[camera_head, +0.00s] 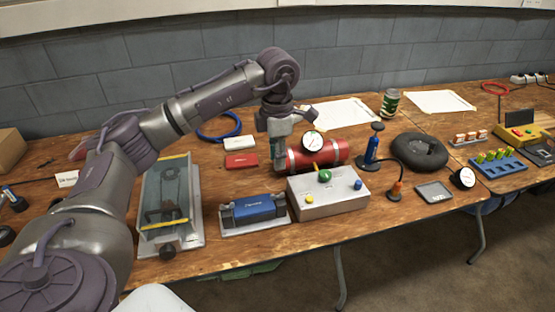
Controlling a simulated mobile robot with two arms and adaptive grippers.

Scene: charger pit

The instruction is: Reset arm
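My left gripper (279,150) hangs pointing down over the table, at the end of my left arm, which comes in from the left. It is just left of the red cylinder with a gauge (325,154) and behind the blue box on its grey stand (254,208). Its fingers are small and partly blurred against the table, so I cannot tell whether they are apart or closed. I see nothing clearly held in it. My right gripper is not in view.
A grey button box (330,205) stands at the table's front edge. A clear-lidded case (168,205) stands left. A blue hand pump (372,150), black tyre (420,151) and blue rack (497,170) stand right. White and red small boxes (240,160) lie left of the gripper.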

